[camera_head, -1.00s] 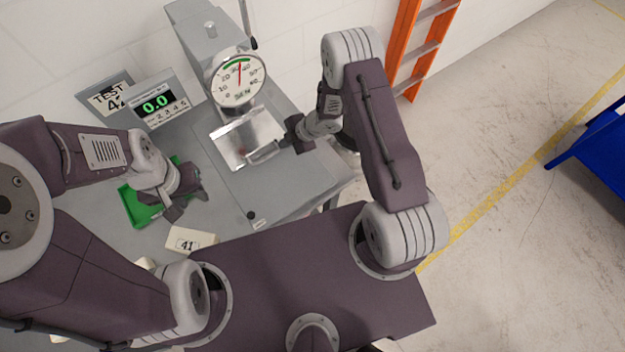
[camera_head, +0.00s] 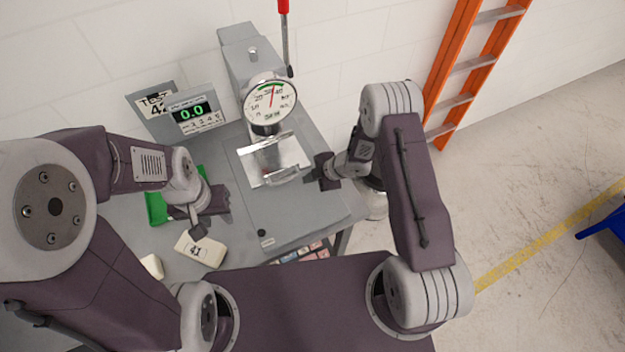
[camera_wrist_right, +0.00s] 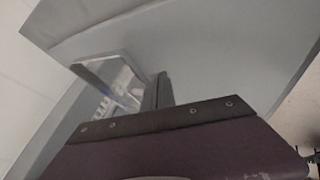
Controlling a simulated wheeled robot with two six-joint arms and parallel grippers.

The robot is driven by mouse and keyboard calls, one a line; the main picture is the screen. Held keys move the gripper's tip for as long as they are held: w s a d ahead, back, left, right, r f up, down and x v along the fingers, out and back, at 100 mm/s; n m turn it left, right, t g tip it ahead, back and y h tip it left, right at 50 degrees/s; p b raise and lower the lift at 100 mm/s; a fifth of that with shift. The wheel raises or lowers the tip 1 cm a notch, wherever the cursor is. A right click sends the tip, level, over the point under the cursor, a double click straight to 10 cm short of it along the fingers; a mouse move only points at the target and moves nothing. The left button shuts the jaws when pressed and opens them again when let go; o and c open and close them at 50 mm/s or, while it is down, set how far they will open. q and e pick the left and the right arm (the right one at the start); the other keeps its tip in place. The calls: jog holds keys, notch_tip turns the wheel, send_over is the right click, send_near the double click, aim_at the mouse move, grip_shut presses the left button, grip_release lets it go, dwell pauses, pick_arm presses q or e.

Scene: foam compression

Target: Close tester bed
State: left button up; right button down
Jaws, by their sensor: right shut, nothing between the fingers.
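The tester bed (camera_head: 255,172) is a shiny metal plate with a bar handle (camera_head: 284,178) at its front right, on the grey tester below the round dial (camera_head: 268,103). My right gripper (camera_head: 310,175) is shut and empty, close to the right end of the handle. Whether it touches the handle cannot be told. The right wrist view shows its closed fingers (camera_wrist_right: 160,92) beside a shiny metal plate with a clear, reflective face (camera_wrist_right: 112,82). My left gripper (camera_head: 197,229) hangs near the block marked 41 (camera_head: 201,251); its jaw opening is unclear.
A display reading 0.0 (camera_head: 192,113) and a test sign (camera_head: 150,104) stand at the back left. A green tray (camera_head: 155,208) is partly behind my left arm. A lever with a red grip (camera_head: 284,8) rises behind the dial. An orange ladder (camera_head: 462,65) leans right.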

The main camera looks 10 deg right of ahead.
jog(key=shift+v, duration=1)
jog(key=shift+s+d+r, duration=0.2)
jog(key=shift+d+r, duration=0.05)
jog(key=shift+w+b+v, duration=0.2)
jog(key=shift+b+v, duration=0.1)
jog(key=shift+v, duration=0.75)
jog(key=v, duration=0.5)
jog(key=shift+s+a, duration=0.1)
